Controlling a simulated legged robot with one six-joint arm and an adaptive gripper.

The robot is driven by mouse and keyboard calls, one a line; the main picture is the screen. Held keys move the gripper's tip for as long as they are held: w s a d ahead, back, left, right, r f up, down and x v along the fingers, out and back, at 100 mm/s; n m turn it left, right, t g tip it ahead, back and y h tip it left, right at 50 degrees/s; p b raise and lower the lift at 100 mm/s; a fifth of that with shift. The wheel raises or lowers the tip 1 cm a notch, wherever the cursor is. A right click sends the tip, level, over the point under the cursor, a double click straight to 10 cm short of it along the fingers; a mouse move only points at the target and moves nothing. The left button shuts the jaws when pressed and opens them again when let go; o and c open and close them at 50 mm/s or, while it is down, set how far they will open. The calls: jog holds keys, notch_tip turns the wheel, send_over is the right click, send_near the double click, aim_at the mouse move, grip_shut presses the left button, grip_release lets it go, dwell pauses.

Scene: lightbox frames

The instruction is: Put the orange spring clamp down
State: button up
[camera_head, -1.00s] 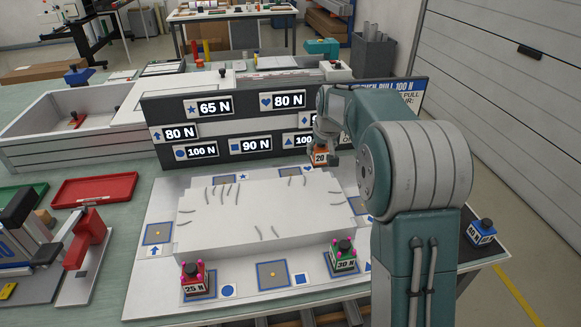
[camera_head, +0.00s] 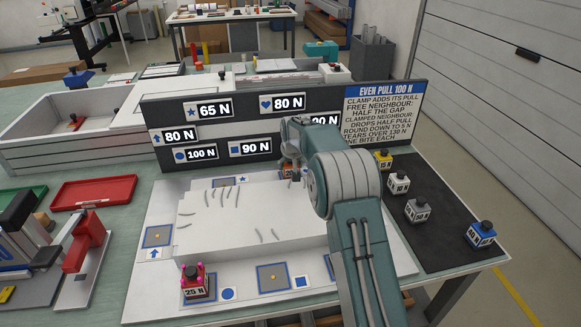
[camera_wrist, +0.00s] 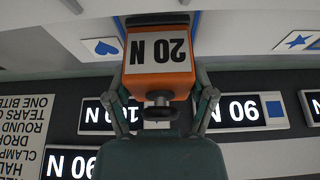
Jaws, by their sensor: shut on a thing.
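The orange spring clamp (camera_wrist: 160,50) carries a "20 N" label, upside down in the wrist view, with a dark knob. My gripper (camera_wrist: 160,78) is shut on it, one finger on each side. In the head view the clamp (camera_head: 286,172) is small and partly hidden by my gripper (camera_head: 291,160), at the back edge of the white stepped block (camera_head: 235,222), in front of the dark sign board. A blue heart tag (camera_wrist: 103,47) is beside the clamp in the wrist view. I cannot tell whether the clamp touches the surface below.
A red 25 N clamp (camera_head: 195,284) stands at the front left. Empty square pads (camera_head: 158,235) (camera_head: 272,277) lie around the block. Yellow (camera_head: 383,160), white (camera_head: 397,183), grey (camera_head: 417,210) and blue (camera_head: 481,234) clamps stand on the dark mat (camera_head: 440,245) at right. The sign board (camera_head: 215,165) rises close behind my gripper.

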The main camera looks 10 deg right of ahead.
jog(key=shift+f, duration=0.25)
jog(key=o, duration=1.3)
jog(key=shift+f, duration=0.1)
jog(key=shift+c, duration=0.2)
